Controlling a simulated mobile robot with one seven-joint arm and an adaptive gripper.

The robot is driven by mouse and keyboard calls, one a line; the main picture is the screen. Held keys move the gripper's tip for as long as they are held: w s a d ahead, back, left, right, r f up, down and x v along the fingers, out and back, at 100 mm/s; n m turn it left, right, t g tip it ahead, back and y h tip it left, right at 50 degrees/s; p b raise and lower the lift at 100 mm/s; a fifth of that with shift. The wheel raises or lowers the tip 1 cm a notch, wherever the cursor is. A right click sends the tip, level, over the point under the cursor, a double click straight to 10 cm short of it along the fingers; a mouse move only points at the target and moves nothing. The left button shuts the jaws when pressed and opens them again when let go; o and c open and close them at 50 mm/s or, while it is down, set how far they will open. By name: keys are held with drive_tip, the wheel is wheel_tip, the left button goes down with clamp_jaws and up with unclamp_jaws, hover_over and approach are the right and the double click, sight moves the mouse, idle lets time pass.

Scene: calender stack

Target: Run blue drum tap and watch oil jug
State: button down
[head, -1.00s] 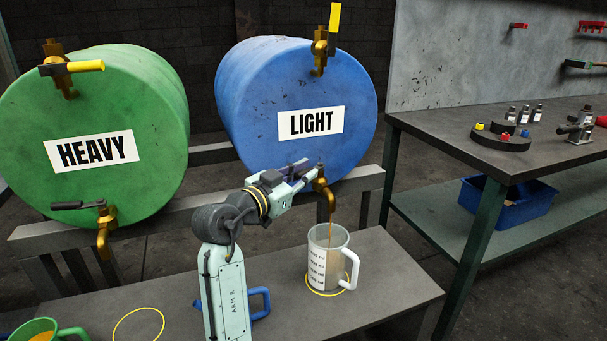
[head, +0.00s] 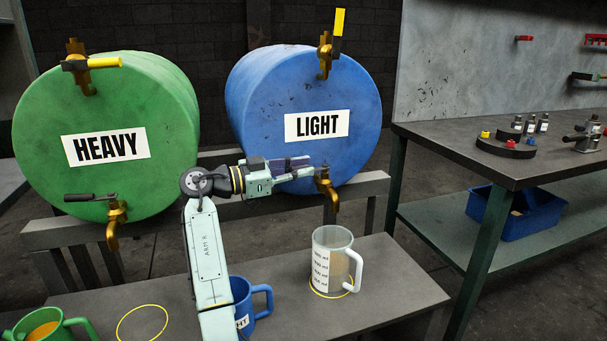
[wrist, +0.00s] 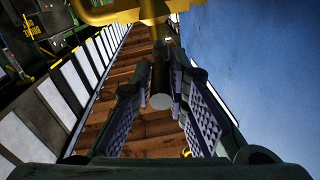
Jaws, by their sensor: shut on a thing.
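The blue drum (head: 262,105), labelled LIGHT, lies on its side on a stand. Its lower brass tap (head: 326,190) points down above the clear measuring jug (head: 326,236). My gripper (head: 306,166) is at this tap, shut on its lever. The wrist view shows the lever's grey end (wrist: 160,100) between the two ridged pads. The jug stands upright in a yellow ring on the bench, handle to the right. Tan oil shows through its side; the exact level against the marks is unclear. No stream shows below the spout.
The green drum (head: 105,110), labelled HEAVY, is at left with its own tap (head: 115,215). A blue jug (head: 243,305) stands partly behind my arm. A green jug (head: 42,330) and an empty yellow ring (head: 142,323) are at the bench's left. A workbench (head: 480,150) stands at right.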

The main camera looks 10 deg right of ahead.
drive_tip(key=shift+w+a+r+m+g, duration=0.1)
drive_tip(key=shift+w+m+g, duration=0.45)
drive_tip(key=shift+g, duration=0.45)
drive_tip(key=c, duration=1.6)
unclamp_jaws()
drive_tip(key=a, duration=0.7)
drive_tip(key=shift+s+a, duration=0.25)
drive_tip(key=shift+s, duration=0.05)
